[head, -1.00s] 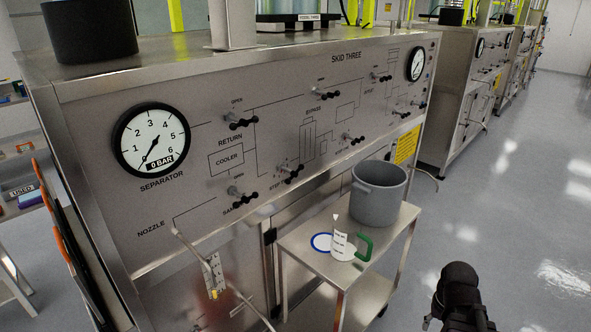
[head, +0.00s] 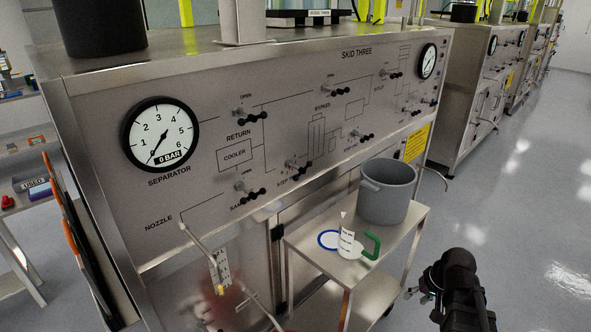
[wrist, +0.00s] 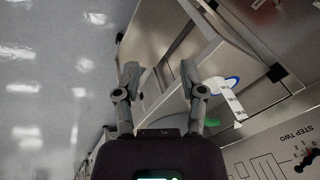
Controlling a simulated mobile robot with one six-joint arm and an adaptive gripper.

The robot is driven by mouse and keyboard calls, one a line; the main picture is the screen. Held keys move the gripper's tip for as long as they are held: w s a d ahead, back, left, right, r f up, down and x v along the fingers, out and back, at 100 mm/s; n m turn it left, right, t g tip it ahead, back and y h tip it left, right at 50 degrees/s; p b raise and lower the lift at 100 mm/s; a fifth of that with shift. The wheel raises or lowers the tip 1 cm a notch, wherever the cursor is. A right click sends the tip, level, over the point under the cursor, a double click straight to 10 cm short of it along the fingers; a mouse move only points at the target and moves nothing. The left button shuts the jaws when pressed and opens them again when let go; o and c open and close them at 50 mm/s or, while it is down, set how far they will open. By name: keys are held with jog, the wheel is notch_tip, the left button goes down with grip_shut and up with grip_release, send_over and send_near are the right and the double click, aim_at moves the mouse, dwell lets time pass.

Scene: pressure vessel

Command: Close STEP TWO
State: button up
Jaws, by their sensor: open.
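In the head view, my arm is at the lower right, over the floor beyond the trolley.
A nozzle pipe (head: 205,250) sticks out at lower left. The separator gauge (head: 160,135) reads about 0. Floor at right is clear.

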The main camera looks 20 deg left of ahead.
jog(key=w+a+r+n+t+y, duration=0.1)
jog(key=w+a+r+n+y, duration=0.15)
jog(key=w+a, duration=0.45)
jog(key=w+a+r+n+t+y, duration=0.1)
jog(key=w+a+r+y, duration=0.25)
jog(key=a, duration=0.65)
jog(key=t+y, duration=0.4)
jog(key=y, duration=0.3)
send_near(301, 171)
jog(key=shift+w+d+f+m+b, duration=0.2)
jog(key=shift+w+d+m+b, duration=0.15)
jog(key=shift+m+b, duration=0.1)
jog(key=shift+w+a, duration=0.1)
jog(key=x, duration=1.3)
jog(key=shift+a, duration=0.35)
grip_shut()
